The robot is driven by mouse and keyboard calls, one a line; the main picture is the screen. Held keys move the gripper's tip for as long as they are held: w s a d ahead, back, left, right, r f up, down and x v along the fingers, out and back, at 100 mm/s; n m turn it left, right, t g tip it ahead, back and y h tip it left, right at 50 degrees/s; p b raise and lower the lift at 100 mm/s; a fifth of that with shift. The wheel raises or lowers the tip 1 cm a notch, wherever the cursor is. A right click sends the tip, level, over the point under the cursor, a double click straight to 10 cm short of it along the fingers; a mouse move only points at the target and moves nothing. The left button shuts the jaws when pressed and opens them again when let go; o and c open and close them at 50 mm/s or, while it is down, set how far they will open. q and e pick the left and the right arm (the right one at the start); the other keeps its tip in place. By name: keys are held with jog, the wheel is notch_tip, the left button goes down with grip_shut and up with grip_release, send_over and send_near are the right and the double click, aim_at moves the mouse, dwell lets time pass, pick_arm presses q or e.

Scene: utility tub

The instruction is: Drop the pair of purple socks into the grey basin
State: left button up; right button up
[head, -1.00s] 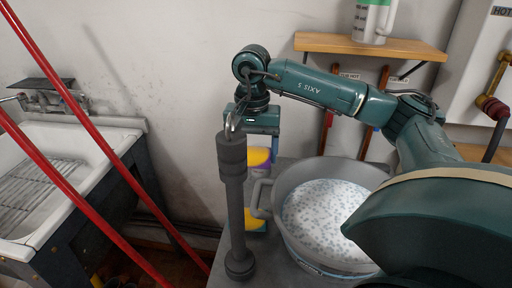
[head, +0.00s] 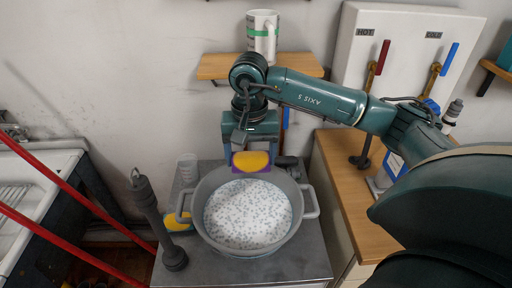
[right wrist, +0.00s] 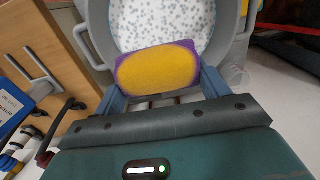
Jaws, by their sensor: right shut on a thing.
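The pair of purple socks (head: 252,161) shows as a purple bundle with a large yellow patch. My right gripper (head: 252,158) is shut on it, one finger at each side, at the back rim of the grey basin (head: 201,236). The basin is round, has two handles and is full of white, speckled suds. In the right wrist view the socks (right wrist: 158,70) sit between the fingers, with the basin (right wrist: 99,32) and its suds beyond. The socks overlap the suds' edge there; their height above it is hard to tell. My left gripper is not in view.
A dark grey post (head: 153,212) stands left of the basin, near a yellow-and-blue item (head: 178,221) and a clear cup (head: 187,168). A shelf with a mug (head: 263,35) is behind. A wooden counter (head: 352,205) is at right, a sink (head: 38,185) at left.

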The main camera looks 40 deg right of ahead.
jog(key=shift+s+f, duration=0.1)
jog(key=shift+f, duration=0.25)
pick_arm(q)
jog(key=b, duration=0.3)
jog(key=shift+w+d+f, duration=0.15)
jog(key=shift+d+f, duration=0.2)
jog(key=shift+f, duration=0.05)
pick_arm(e)
notch_tip(320, 180, down, 5)
jog(key=shift+f, duration=0.15)
jog(key=o, duration=1)
jog(key=shift+o, duration=0.2)
